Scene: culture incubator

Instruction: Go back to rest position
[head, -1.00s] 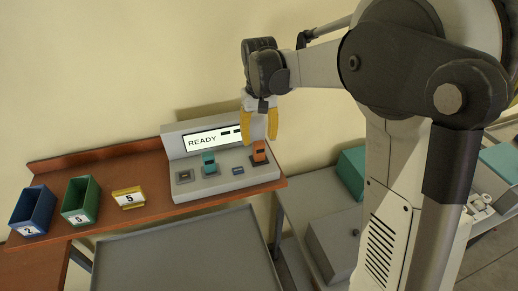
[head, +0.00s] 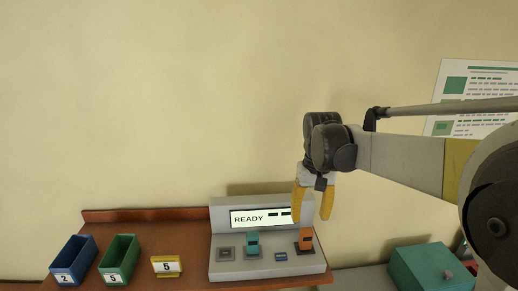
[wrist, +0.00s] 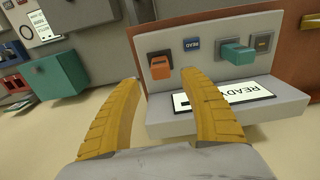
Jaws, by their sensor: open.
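My gripper (head: 313,205) hangs from the arm's end above the right part of the grey console in the head view, its yellow fingers apart and empty. In the wrist view the two yellow fingers (wrist: 165,110) are spread with nothing between them. The orange switch also shows in the wrist view (wrist: 160,66), just beyond the fingers. The gripper appears apart from it.
A blue bin (head: 73,262) marked 2, a green bin (head: 119,260) marked 5 and a yellow 5 sign (head: 167,267) stand left on the brown shelf (head: 150,218). A teal box (head: 425,268) is at lower right. A poster (head: 475,82) hangs at right. The wall area above the console is clear.

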